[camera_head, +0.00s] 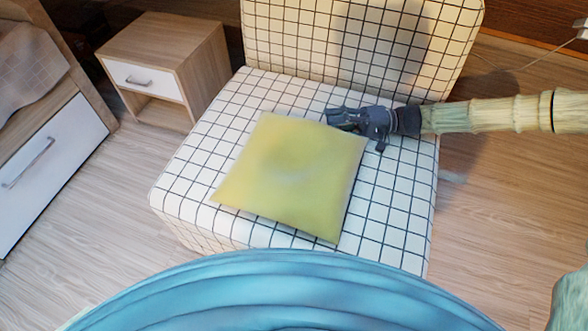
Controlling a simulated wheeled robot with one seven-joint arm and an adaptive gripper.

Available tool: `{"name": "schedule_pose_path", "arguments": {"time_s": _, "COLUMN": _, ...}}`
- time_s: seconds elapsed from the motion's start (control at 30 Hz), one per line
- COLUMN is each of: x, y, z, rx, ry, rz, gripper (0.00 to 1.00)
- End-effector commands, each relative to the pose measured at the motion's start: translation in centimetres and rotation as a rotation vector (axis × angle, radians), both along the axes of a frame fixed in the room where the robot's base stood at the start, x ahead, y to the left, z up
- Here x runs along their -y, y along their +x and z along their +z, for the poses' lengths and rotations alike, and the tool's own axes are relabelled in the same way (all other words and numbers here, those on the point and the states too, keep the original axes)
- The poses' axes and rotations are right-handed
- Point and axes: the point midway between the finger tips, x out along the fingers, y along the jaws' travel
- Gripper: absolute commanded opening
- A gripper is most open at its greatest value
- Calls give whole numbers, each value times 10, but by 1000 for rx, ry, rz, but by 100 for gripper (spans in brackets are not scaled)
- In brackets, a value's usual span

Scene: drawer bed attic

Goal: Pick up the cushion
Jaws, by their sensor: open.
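The cushion (285,180) is square and yellow-green. It lies flat on the seat of the checked chair (190,165), turned at an angle. My gripper (334,118) is dark and comes in from the right. It is at the cushion's far right corner, with its fingers pointing left. Its jaws are open and hold nothing. The fingers overlap the cushion's edge in the picture; I cannot tell whether they touch it or are above it.
The chair's checked backrest (360,45) rises behind my gripper. A wooden nightstand (165,62) with a white drawer stands at the back left. A bed (45,150) with a white drawer is at the far left. Wooden floor (95,230) is clear between bed and chair.

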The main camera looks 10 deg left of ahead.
Motion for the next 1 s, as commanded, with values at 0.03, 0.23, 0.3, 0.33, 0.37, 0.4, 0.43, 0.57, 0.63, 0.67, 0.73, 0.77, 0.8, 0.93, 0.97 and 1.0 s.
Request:
{"name": "schedule_pose_path", "arguments": {"time_s": 0.03, "x": -7, "y": -3, "z": -3, "rx": 0, "ry": 1, "rz": 3, "gripper": 48}}
{"name": "schedule_pose_path", "arguments": {"time_s": 0.23, "x": -25, "y": -6, "z": -1, "rx": 1, "ry": 1, "rz": 1, "gripper": 48}}
{"name": "schedule_pose_path", "arguments": {"time_s": 0.3, "x": -27, "y": -7, "z": 0, "rx": 1, "ry": 1, "rz": 1, "gripper": 48}}
{"name": "schedule_pose_path", "arguments": {"time_s": 0.33, "x": -27, "y": -7, "z": 0, "rx": 1, "ry": 1, "rz": 1, "gripper": 48}}
{"name": "schedule_pose_path", "arguments": {"time_s": 0.37, "x": -27, "y": -7, "z": 0, "rx": 1, "ry": 1, "rz": 0, "gripper": 48}}
{"name": "schedule_pose_path", "arguments": {"time_s": 0.4, "x": -27, "y": -7, "z": 1, "rx": 1, "ry": 0, "rz": 0, "gripper": 48}}
{"name": "schedule_pose_path", "arguments": {"time_s": 0.43, "x": -27, "y": -7, "z": 1, "rx": 1, "ry": 0, "rz": 0, "gripper": 48}}
{"name": "schedule_pose_path", "arguments": {"time_s": 0.57, "x": -27, "y": -7, "z": 1, "rx": 1, "ry": 0, "rz": 0, "gripper": 41}}
{"name": "schedule_pose_path", "arguments": {"time_s": 0.63, "x": -27, "y": -7, "z": 1, "rx": 1, "ry": 0, "rz": 0, "gripper": 28}}
{"name": "schedule_pose_path", "arguments": {"time_s": 0.67, "x": -27, "y": -7, "z": 1, "rx": 1, "ry": 0, "rz": 0, "gripper": 23}}
{"name": "schedule_pose_path", "arguments": {"time_s": 0.73, "x": -27, "y": -7, "z": 0, "rx": 1, "ry": 0, "rz": 0, "gripper": 10}}
{"name": "schedule_pose_path", "arguments": {"time_s": 0.77, "x": -27, "y": -7, "z": 0, "rx": 1, "ry": 0, "rz": 0, "gripper": 4}}
{"name": "schedule_pose_path", "arguments": {"time_s": 0.8, "x": -27, "y": -7, "z": 0, "rx": 1, "ry": 0, "rz": 0, "gripper": 0}}
{"name": "schedule_pose_path", "arguments": {"time_s": 0.93, "x": -27, "y": -7, "z": 1, "rx": 1, "ry": 1, "rz": 0, "gripper": 0}}
{"name": "schedule_pose_path", "arguments": {"time_s": 0.97, "x": -27, "y": -7, "z": 1, "rx": 1, "ry": 1, "rz": 1, "gripper": 0}}
{"name": "schedule_pose_path", "arguments": {"time_s": 1.0, "x": -27, "y": -7, "z": 1, "rx": 1, "ry": 1, "rz": 0, "gripper": 0}}
